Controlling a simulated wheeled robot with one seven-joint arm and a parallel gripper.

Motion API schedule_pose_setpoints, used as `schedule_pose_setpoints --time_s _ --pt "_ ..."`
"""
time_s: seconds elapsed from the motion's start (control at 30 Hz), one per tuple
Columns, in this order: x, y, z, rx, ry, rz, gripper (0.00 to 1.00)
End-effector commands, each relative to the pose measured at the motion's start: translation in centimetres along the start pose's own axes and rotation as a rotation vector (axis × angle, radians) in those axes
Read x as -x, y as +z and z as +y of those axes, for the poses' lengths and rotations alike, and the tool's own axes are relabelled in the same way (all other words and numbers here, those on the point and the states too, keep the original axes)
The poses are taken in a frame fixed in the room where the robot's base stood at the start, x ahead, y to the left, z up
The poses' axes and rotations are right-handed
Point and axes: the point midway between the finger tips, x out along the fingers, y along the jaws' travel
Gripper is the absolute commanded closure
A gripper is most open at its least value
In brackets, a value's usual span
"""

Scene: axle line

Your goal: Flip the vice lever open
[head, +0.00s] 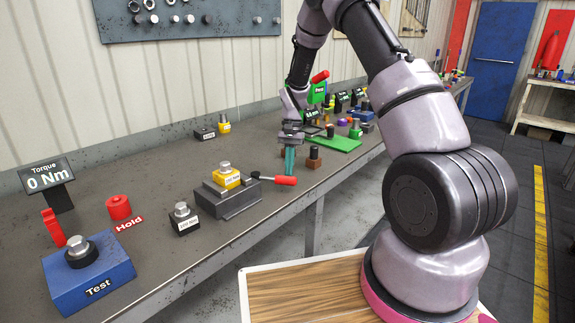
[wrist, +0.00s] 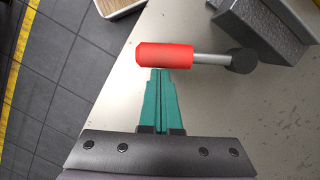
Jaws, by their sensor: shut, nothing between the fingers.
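The vice (head: 230,198) is a grey block on the bench, with a yellow block and a bolt held on top. Its lever (head: 273,180) has a red handle and points right, toward the bench's front edge. In the wrist view the red handle (wrist: 165,56) lies across the picture, with its grey rod running right to a dark pivot (wrist: 242,61) beside the vice (wrist: 262,28). My gripper (head: 290,168) has teal fingers and is shut and empty. In the wrist view its fingertips (wrist: 159,72) are right at the handle's lower side; I cannot tell if they touch.
A dark weight block (head: 184,219) stands left of the vice. A blue Test block (head: 88,274), a red Hold button (head: 119,207) and a torque display (head: 47,180) are further left. A brown block (head: 314,158) and a green mat (head: 338,144) lie beyond my gripper.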

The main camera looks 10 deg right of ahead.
Motion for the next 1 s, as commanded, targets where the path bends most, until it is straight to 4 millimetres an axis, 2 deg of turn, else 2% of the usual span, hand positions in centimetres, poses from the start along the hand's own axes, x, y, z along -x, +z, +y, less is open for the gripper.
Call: schedule_pose_setpoints --time_s 0.5,0.7,1.0 --pt "-1.3 4.8 0.5 -0.413 -0.114 -0.002 1.0" --pt "-1.6 5.9 0.3 -0.516 -0.142 -0.002 1.0" --pt "-1.8 6.6 0.0 -0.583 -0.162 -0.002 1.0"
